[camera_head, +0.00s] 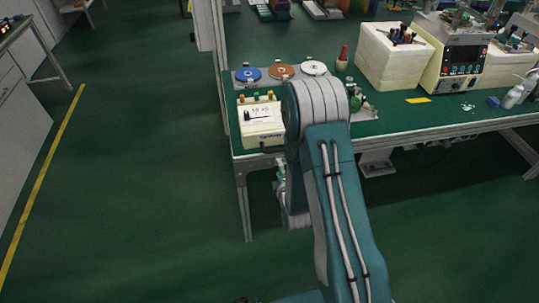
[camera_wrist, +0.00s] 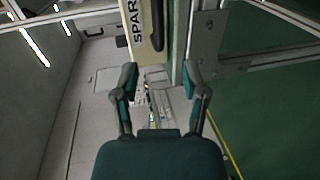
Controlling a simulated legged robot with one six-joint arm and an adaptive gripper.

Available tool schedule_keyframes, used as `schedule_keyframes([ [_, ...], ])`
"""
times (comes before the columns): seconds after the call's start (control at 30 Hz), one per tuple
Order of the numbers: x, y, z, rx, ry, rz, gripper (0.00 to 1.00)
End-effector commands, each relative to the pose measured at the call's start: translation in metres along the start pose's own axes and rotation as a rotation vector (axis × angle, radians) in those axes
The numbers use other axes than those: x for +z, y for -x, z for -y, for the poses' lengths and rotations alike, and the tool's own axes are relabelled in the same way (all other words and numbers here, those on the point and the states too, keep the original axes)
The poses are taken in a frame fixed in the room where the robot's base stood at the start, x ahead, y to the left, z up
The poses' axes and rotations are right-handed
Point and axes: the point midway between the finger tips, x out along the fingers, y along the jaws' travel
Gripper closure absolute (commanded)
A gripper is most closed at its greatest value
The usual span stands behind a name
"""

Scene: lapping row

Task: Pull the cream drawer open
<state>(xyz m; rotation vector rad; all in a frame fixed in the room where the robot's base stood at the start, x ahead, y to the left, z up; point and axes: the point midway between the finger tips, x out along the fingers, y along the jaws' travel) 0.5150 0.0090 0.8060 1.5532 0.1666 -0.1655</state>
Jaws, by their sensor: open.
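The cream drawer (camera_wrist: 139,45) shows at the top of the wrist view, its front marked with dark letters reading "SPAR", cut off by the frame edge. A dark handle (camera_wrist: 157,28) runs along it beside the letters. In the head view the cream box (camera_head: 262,136) sits at the table's front left corner, and its right side is partly hidden by my arm. My gripper (camera_wrist: 160,85) is open and empty, with its two fingers spread below the handle in the wrist view. No contact with the handle shows. The fingers are hidden in the head view.
The green-topped table (camera_head: 400,122) has metal legs and frame beams close to my wrist. A rack with blue, brown and white discs (camera_head: 281,73) stands behind the box. A white tool block (camera_head: 393,60) stands to the right. The floor left of the table is clear.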

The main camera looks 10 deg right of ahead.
Motion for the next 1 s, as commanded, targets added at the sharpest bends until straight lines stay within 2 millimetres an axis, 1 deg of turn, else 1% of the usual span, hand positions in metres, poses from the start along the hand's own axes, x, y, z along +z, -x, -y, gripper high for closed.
schedule_keyframes([
  [0.17,0.002,-0.026,-0.001,0.002,-0.003,0.001,0.43],
  [0.4,-0.002,-0.070,-0.001,0.001,0.000,0.002,0.43],
  [0.53,-0.002,-0.089,-0.001,0.001,0.000,0.002,0.43],
  [0.7,-0.002,-0.102,-0.001,0.000,-0.001,0.002,0.43],
  [0.97,-0.001,-0.104,-0.001,-0.001,-0.002,0.002,0.43],
  [1.0,-0.001,-0.104,-0.001,-0.001,-0.001,0.002,0.48],
])
